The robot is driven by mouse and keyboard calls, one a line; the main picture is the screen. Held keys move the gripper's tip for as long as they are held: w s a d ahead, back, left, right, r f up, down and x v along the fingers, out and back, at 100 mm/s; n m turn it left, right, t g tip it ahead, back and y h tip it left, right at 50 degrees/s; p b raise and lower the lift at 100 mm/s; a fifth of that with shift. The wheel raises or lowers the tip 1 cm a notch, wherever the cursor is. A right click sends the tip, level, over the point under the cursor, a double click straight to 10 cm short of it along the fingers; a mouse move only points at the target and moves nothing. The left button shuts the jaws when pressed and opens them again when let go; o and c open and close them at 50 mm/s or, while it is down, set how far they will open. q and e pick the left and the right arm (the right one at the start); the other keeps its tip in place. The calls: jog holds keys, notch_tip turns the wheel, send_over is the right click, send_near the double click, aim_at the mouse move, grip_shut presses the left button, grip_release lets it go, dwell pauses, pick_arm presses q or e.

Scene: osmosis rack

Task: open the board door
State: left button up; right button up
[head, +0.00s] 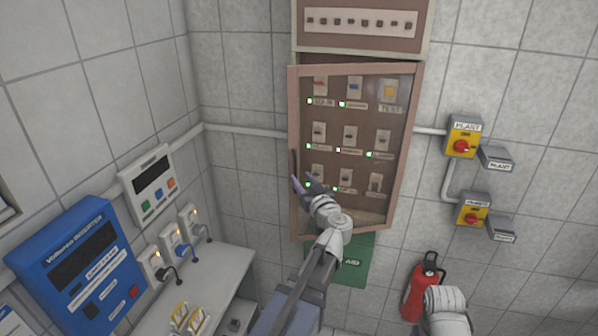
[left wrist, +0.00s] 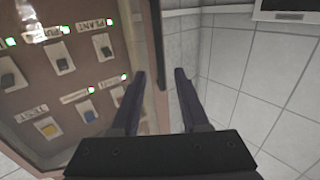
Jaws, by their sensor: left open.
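The board door (head: 405,150) is a brown-framed, see-through panel on the wall, with several labelled switches and green lights behind it. I cannot tell whether it is fully closed or slightly ajar. Its dark upright handle (head: 293,163) is on the left edge. My left gripper (head: 303,182) is open at the lower part of that edge, close to the handle. In the left wrist view the handle (left wrist: 158,45) stands between the lines of the two open fingers (left wrist: 160,75), near their tips; contact is not clear. My right gripper is out of view.
A switch panel (head: 360,22) is above the door and a green first-aid box (head: 355,262) below. Yellow isolators (head: 463,138) and a red extinguisher (head: 415,295) are to the right. A blue unit (head: 75,262) and counter (head: 235,262) are left.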

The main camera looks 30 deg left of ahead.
aim_at(296, 171)
pick_arm(q)
jog(key=shift+x, duration=3.05)
jog(key=shift+s, duration=0.1)
grip_shut()
